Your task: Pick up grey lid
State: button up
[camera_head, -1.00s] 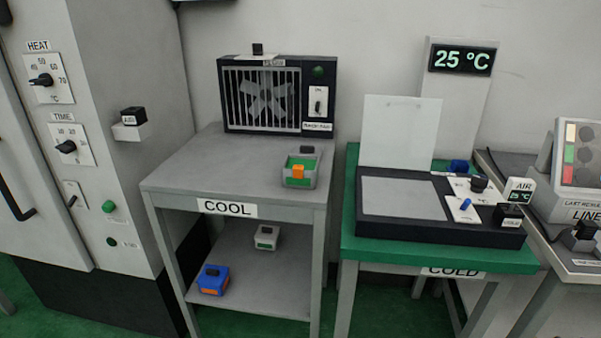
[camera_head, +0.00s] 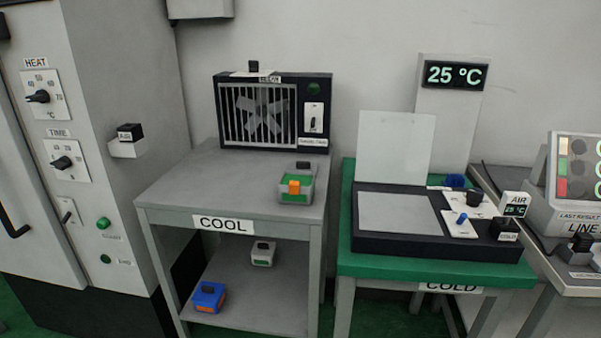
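I cannot single out a grey lid with certainty. A small grey box (camera_head: 295,188) with green on top, an orange front piece and a black knob at its back sits on the top of the COOL table (camera_head: 180,185), near the right edge. A small light grey piece (camera_head: 262,254) with a black knob and a green patch lies on that table's lower shelf. A blue and orange box (camera_head: 209,297) with a dark knob sits further forward on the same shelf. My gripper is not in view.
A caged fan (camera_head: 258,112) stands at the back of the COOL table. To the right, a green table (camera_head: 400,268) holds a black cold plate unit with its pale cover raised (camera_head: 395,148). A tall grey cabinet (camera_head: 115,75) with dials stands left. Most of the COOL tabletop is clear.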

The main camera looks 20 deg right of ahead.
aim_at(298, 165)
jog(key=z, duration=0.85)
jog(key=j+z, duration=0.25)
jog(key=z, duration=0.2)
jog(key=j+z, duration=0.25)
jog(key=z, duration=0.2)
jog(key=j+z, duration=0.25)
jog(key=z, duration=0.2)
jog(key=j+z, duration=0.15)
jog(key=j, duration=0.3)
jog(key=k+j+z, duration=0.15)
jog(key=j, duration=0.25)
jog(key=j+z, duration=0.15)
jog(key=j, duration=0.3)
jog(key=i+j, duration=0.1)
jog(key=j, duration=0.25)
jog(key=i+j, duration=0.1)
jog(key=j, duration=0.25)
jog(key=i+j, duration=0.15)
jog(key=j, duration=0.15)
